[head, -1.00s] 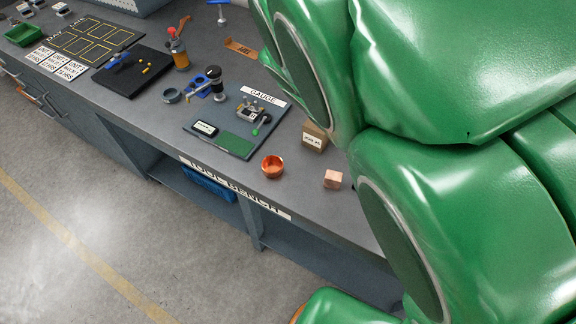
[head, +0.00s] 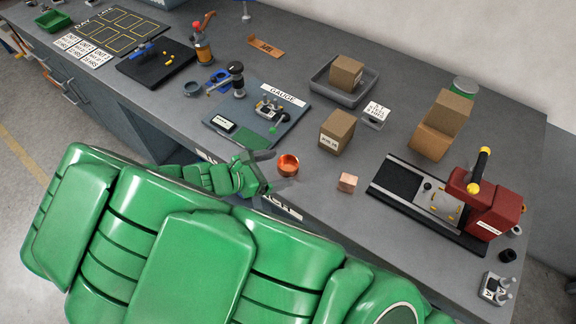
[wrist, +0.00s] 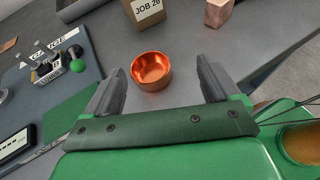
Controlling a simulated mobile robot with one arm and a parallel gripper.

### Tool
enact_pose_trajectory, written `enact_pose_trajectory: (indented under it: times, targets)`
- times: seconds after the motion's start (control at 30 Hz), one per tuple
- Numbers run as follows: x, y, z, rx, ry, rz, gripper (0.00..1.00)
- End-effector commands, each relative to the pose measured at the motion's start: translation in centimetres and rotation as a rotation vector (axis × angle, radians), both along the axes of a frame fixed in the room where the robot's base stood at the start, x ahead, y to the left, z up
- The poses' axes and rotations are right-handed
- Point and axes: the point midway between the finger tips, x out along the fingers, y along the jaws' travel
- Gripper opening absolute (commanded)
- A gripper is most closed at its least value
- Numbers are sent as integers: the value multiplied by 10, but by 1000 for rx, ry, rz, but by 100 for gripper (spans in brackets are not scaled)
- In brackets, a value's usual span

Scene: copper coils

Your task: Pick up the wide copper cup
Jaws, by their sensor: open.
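The wide copper cup (head: 288,165) stands upright on the grey bench near its front edge, a shiny orange open bowl. In the wrist view the cup (wrist: 151,70) sits between and just beyond the fingertips. My gripper (head: 277,168) is open and empty, with one finger on each side of the line to the cup. In the wrist view my gripper (wrist: 157,80) shows both grey fingers spread apart.
A copper cube (head: 347,183) lies right of the cup. A cardboard box (head: 337,131) marked JOB stands behind it. The gauge board (head: 293,112) is to the left. A red and black machine (head: 484,203) stands at the right. Bare bench lies between the cup and the box.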

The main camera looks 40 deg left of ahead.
Motion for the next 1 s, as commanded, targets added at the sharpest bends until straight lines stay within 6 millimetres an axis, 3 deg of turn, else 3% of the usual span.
enact_pose_trajectory:
  times: [0.1, 0.27, 0.67, 1.0]
  targets:
    - [-14, 14, -9, -24, -4, 58, 89]
    - [-14, 17, -13, -34, -6, 79, 89]
    - [13, 8, -23, -34, -6, 75, 89]
    - [49, -3, -36, -33, -5, 75, 89]
